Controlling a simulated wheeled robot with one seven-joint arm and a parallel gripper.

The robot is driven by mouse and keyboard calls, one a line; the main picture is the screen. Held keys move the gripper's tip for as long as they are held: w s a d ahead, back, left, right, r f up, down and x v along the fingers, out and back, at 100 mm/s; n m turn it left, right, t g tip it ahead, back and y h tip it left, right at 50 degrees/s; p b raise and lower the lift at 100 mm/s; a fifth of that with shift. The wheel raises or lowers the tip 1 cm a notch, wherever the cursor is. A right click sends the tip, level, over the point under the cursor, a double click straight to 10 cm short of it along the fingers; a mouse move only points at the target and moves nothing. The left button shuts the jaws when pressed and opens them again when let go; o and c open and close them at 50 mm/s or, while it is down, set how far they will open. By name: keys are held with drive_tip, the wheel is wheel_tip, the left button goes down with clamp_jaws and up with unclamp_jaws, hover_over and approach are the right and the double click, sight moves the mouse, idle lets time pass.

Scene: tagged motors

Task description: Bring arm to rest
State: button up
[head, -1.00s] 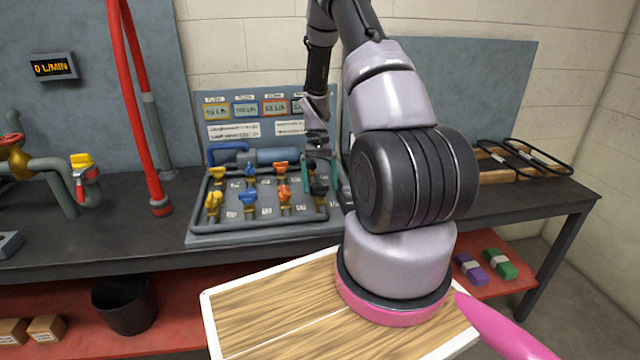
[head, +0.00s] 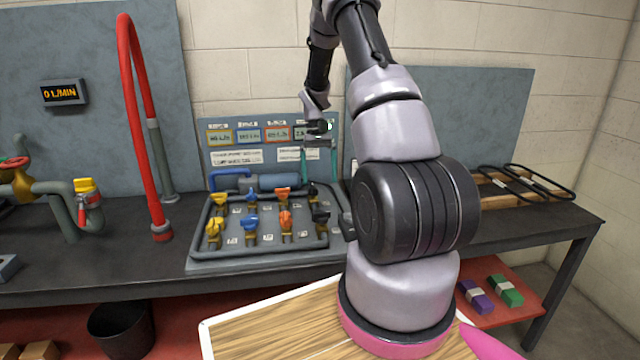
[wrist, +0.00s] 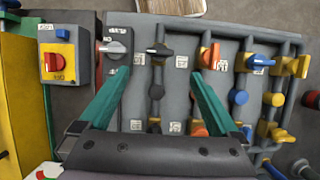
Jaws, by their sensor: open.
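My gripper (head: 319,160) hangs above the back right part of the valve panel (head: 260,258) in the head view. Its two teal fingers point down, apart and empty. In the wrist view my gripper (wrist: 158,95) is open over the panel, with a black-handled valve (wrist: 158,52) showing between the fingers. A grey knob (wrist: 112,47) is on the left. Nothing is held. My arm rises from the wooden-topped base and bends forward over the bench.
A red hose (head: 134,130) arches up at the left of the panel. Yellow-handled pipework (head: 86,190) is further left. Black frames on wood (head: 520,185) lie on the bench at right. A red and yellow switch box (wrist: 58,55) shows beside the panel.

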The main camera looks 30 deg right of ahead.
idle(0.4)
drive_tip(key=s+a+r+t, duration=0.2)
drive_tip(key=a+r, duration=0.1)
drive_tip(key=r, duration=0.4)
drive_tip(key=s+a+r+t, duration=0.1)
drive_tip(key=s+a+r, duration=0.15)
drive_tip(key=r, duration=0.45)
drive_tip(key=s+a+r+t, duration=0.2)
drive_tip(key=s+a+r, duration=0.1)
drive_tip(key=r, duration=0.5)
drive_tip(key=s+a+r+t, duration=0.3)
drive_tip(key=s+r, duration=0.1)
drive_tip(key=s, duration=0.4)
drive_tip(key=s+a+r+t, duration=0.3)
drive_tip(key=s+r, duration=0.2)
drive_tip(key=s, duration=0.4)
drive_tip(key=shift+a+r+m+y, duration=0.15)
drive_tip(key=shift+m+y, duration=0.25)
